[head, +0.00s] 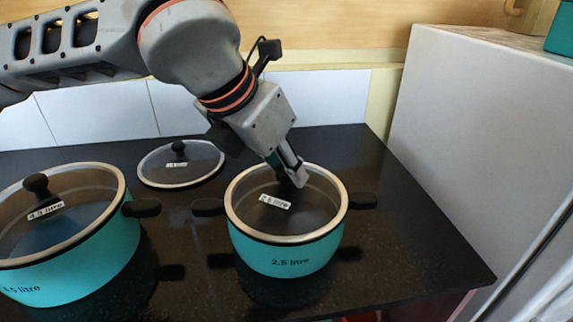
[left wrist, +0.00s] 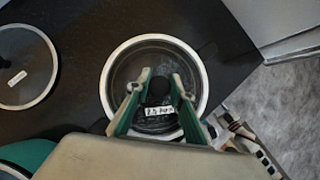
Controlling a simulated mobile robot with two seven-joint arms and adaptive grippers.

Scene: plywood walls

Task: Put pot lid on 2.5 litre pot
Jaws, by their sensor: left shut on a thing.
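The turquoise 2.5 litre pot (head: 285,257) stands upright on the dark counter, with its name printed on the front. The glass pot lid (head: 303,218), with a pale rim and a 2.5 litre label, is level at the pot's mouth. I see no clear gap between lid and pot. My left gripper (head: 296,178) comes down from the upper left and is shut on the lid's dark knob. In the left wrist view its fingers (left wrist: 157,78) stand either side of the knob (left wrist: 158,92), over the lid (left wrist: 133,73). My right gripper is not in view.
A larger turquoise 4.5 litre pot (head: 75,255) with its lid on stands at the left. A smaller glass lid (head: 170,172) lies flat on the counter behind. A white cabinet (head: 470,120) stands at the right. The counter (head: 410,240) right of the pot is clear.

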